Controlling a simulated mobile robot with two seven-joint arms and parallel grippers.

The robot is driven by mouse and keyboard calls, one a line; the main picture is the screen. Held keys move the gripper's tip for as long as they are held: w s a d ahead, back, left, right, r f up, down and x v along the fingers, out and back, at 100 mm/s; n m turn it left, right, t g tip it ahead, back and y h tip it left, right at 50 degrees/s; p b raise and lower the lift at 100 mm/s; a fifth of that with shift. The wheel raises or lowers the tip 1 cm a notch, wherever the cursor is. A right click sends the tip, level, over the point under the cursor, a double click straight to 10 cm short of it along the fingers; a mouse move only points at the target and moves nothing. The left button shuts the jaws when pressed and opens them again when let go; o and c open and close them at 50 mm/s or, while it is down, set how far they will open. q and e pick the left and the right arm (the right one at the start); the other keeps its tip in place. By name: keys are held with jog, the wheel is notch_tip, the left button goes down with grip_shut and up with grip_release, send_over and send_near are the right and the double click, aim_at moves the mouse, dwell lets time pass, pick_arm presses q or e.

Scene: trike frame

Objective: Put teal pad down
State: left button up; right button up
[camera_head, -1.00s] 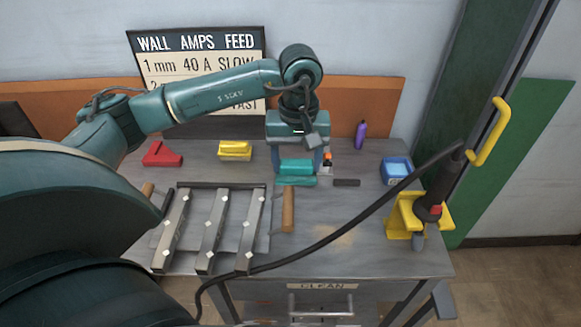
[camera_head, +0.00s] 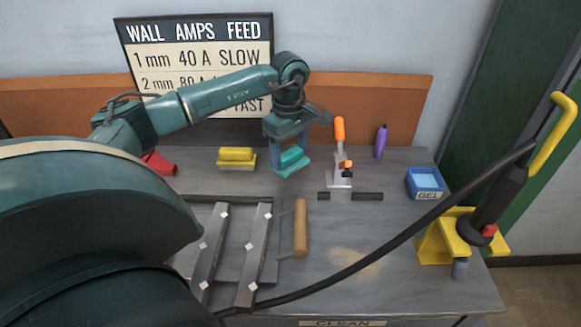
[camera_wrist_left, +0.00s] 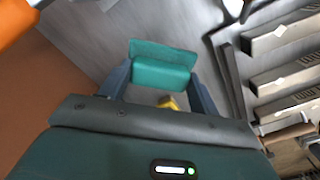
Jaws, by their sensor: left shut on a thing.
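The teal pad (camera_head: 292,158) is a small block with a wider flat part. My left gripper (camera_head: 291,166) is shut on it, with one finger on each side, over the back middle of the grey bench (camera_head: 389,230). In the left wrist view the teal pad (camera_wrist_left: 163,66) sits between the two fingertips. I cannot tell whether it touches the bench. My right gripper is not in view.
A yellow block (camera_head: 237,159) lies left of the pad. An orange-handled clamp (camera_head: 339,132), dark bars, a purple bottle (camera_head: 381,141) and a blue tub (camera_head: 424,183) stand to the right. Steel rails (camera_head: 253,255) and a wooden-handled tool (camera_head: 300,228) lie in front.

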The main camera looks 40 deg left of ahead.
aim_at(289, 166)
pick_arm(q)
jog(key=shift+f, duration=2.45)
jog(key=shift+f, duration=0.15)
jog(key=o, duration=1)
notch_tip(289, 166, up, 12)
jog(key=shift+r, duration=0.2)
jog(key=shift+r+p, duration=0.1)
jog(key=shift+p, duration=0.25)
